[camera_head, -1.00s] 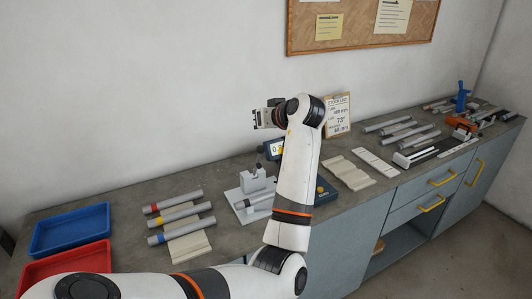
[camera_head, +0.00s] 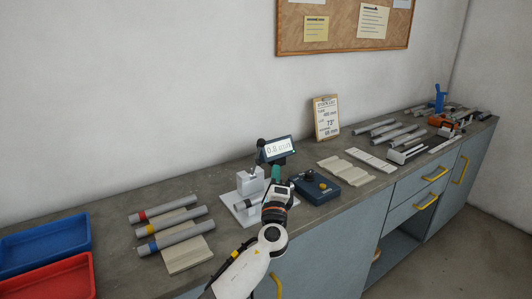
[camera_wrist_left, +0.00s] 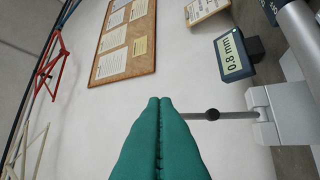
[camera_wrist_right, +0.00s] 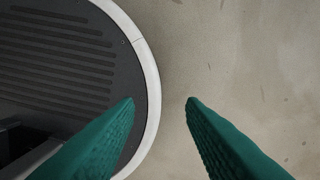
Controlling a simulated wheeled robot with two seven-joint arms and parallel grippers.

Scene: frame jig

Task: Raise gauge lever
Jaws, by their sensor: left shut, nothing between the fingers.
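The gauge has a pale block (camera_head: 250,184) on a white base plate and a dark-framed digital display (camera_head: 278,149). In the head view my left gripper (camera_head: 276,172) is just right of the gauge block. My right gripper (camera_wrist_right: 160,100) is open and empty above the floor.
A grey tube (camera_head: 245,204) lies at the gauge base. A dark blue box with a knob (camera_head: 315,187) stands to the right. Banded tubes (camera_head: 172,228) lie to the left, beyond them blue (camera_head: 45,240) and red (camera_head: 50,280) trays. A stock-list clipboard (camera_head: 326,118) stands behind.

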